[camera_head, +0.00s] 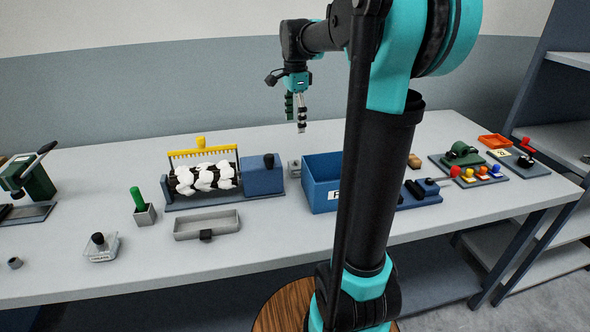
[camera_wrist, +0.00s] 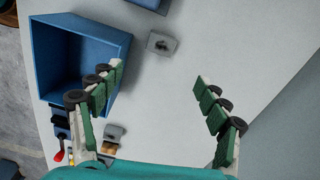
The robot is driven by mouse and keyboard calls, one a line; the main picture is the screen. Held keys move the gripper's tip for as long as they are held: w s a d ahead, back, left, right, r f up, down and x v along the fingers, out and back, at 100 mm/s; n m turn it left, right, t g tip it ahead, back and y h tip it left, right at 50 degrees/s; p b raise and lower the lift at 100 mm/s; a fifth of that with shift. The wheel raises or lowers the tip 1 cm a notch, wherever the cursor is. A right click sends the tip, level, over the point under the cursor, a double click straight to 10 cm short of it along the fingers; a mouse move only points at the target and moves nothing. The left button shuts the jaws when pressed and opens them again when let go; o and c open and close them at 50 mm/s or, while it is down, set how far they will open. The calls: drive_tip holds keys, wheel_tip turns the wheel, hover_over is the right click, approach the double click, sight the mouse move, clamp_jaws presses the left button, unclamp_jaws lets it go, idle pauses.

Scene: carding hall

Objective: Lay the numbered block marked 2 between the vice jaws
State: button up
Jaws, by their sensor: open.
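My gripper (camera_head: 296,112) is raised above the back of the table near the blue bin, open and empty. In the wrist view its two green-padded fingers (camera_wrist: 160,80) stand wide apart with bare table between them. A tan block (camera_head: 414,160) lies right of my arm; it also shows in the wrist view (camera_wrist: 108,149), and no number can be read on it. A small pale tag or block (camera_head: 501,153), perhaps marked 2, is at the right. A small grey fixture (camera_head: 295,168) beside the bin also shows in the wrist view (camera_wrist: 161,43). I cannot tell which item is the vice.
The open blue bin (camera_head: 322,190) stands mid-table. A yellow-combed carding stand (camera_head: 201,153), a grey tray (camera_head: 207,226) and a green-handled tool (camera_head: 138,200) are left of it. A board with coloured knobs (camera_head: 481,176) and an orange tray (camera_head: 495,141) are right. My arm hides part of the table.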

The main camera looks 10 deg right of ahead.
drive_tip(key=m, duration=0.1)
approach(295, 164)
drive_tip(key=shift+m, duration=0.3)
wheel_tip(295, 164, down, 10)
drive_tip(key=shift+s+f, duration=0.1)
drive_tip(key=shift+s, duration=0.05)
idle(0.3)
drive_tip(key=shift+c, duration=0.6)
clamp_jaws()
